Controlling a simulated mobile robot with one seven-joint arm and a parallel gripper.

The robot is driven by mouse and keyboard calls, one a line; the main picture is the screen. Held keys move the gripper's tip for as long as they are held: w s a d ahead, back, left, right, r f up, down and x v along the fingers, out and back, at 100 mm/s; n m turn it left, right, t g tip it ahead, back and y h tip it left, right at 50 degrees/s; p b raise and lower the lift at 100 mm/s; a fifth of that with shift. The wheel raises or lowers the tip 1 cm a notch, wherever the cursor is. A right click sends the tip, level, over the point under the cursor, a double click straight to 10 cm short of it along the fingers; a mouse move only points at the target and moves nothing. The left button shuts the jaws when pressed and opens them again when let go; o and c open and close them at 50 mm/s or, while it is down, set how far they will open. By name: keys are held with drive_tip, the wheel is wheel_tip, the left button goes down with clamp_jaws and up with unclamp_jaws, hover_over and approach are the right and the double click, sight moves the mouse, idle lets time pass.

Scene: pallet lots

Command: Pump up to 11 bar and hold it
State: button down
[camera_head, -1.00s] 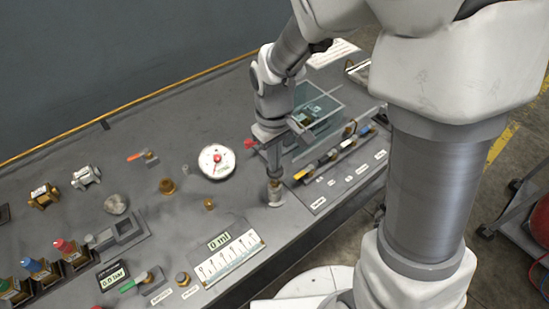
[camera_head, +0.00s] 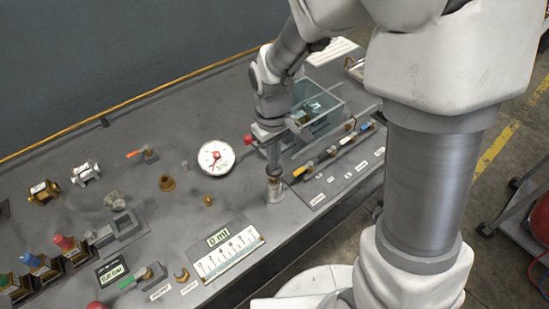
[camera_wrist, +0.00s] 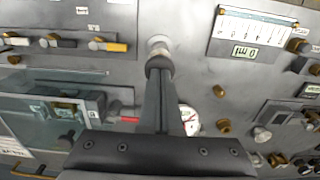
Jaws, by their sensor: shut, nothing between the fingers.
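My gripper (camera_head: 273,177) is shut and empty, pointing straight down. Its fingertips are at the top of a short metal plunger (camera_head: 274,193) near the bench's front edge, and seem to touch it. In the wrist view the closed fingers (camera_wrist: 159,70) meet the plunger's brownish top, with its pale base (camera_wrist: 158,42) beyond. The round white dial gauge (camera_head: 216,158) has a red hub, and its needle points down and slightly left. A small digital display (camera_head: 112,270) at the lower left is too blurred to read surely.
A glass-walled box (camera_head: 322,112) and a row of coloured-handled valves (camera_head: 333,152) stand right of my gripper. A white scale panel (camera_head: 228,254) has a display reading 0 ml. Brass fittings (camera_head: 167,183) and coloured-top blocks (camera_head: 40,267) lie left.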

wheel_tip(320, 180, up, 12)
drive_tip(key=p, duration=0.1)
idle(0.4)
drive_tip(key=shift+r, duration=0.1)
idle(0.5)
drive_tip(key=shift+s+d+r+p, duration=0.1)
drive_tip(key=shift+s+r+p, duration=0.1)
drive_tip(key=shift+r+p, duration=0.55)
drive_tip(key=shift+s+d+r+p, duration=0.1)
drive_tip(key=shift+s+r+p, duration=0.05)
drive_tip(key=shift+r+p, duration=0.6)
drive_tip(key=shift+a+f, duration=0.1)
wheel_tip(320, 180, down, 14)
drive_tip(key=shift+w+r+b, duration=0.1)
drive_tip(key=shift+b, duration=0.5)
